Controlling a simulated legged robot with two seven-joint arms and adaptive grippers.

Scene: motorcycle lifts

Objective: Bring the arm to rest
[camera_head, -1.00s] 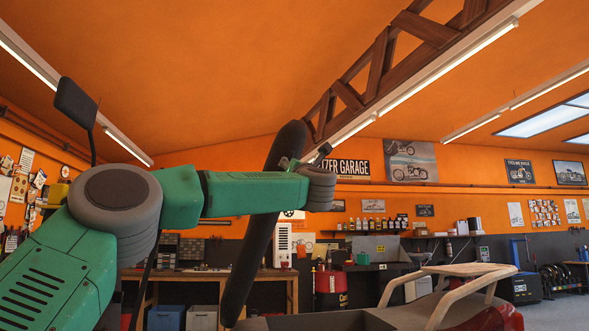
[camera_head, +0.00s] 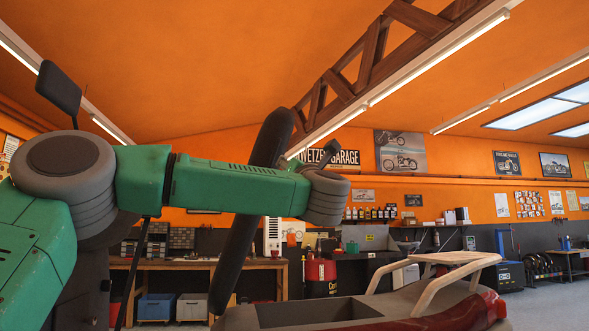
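My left arm, green with thick grey joints, comes in from the left edge and crosses level to the middle of the view. It ends in view at a grey ribbed joint. A small dark part shows just above that joint, and I cannot tell what it is. Neither gripper can be made out. My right arm does not show.
A red vehicle with a pale rail (camera_head: 440,262) is close at the lower right. A long dark tilted shape (camera_head: 236,262) stands behind my arm. A workbench (camera_head: 190,264), bins (camera_head: 156,307) and a red drum (camera_head: 320,277) line the back. Floor shows at right.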

